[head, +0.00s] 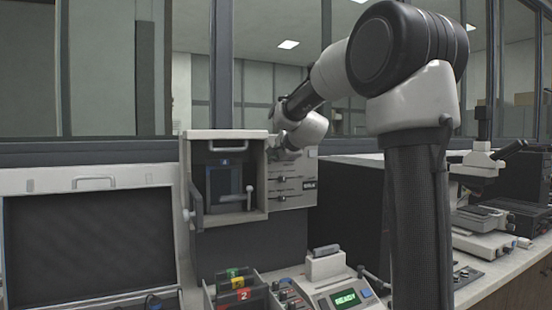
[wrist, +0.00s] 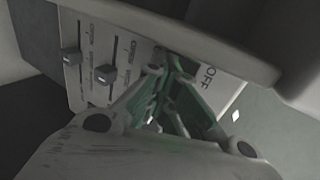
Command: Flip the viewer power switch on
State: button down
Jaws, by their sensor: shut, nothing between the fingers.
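A pale control panel (head: 295,190) with slider controls and a small black label sits on the right side of a cream cabinet (head: 193,150). In the wrist view this panel (wrist: 77,90) shows two sliders in slots and the word OFF (wrist: 207,76) at its right part. My gripper (wrist: 172,85) is shut and empty, its fingers over the panel between the sliders and the OFF marking. The power switch cannot be made out; the fingers may hide it. I cannot tell whether the fingers touch the panel. In the head view my wrist is in front of the panel's upper part.
A pale overhanging edge (wrist: 190,35) is close above the fingers in the wrist view. A large dark screen (head: 90,245) stands left. A device with a green READY display (head: 345,299) and numbered coloured blocks (head: 240,282) are in front. A microscope (head: 485,160) stands right.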

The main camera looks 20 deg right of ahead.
jog(key=shift+r, duration=0.1)
jog(key=shift+r, duration=0.75)
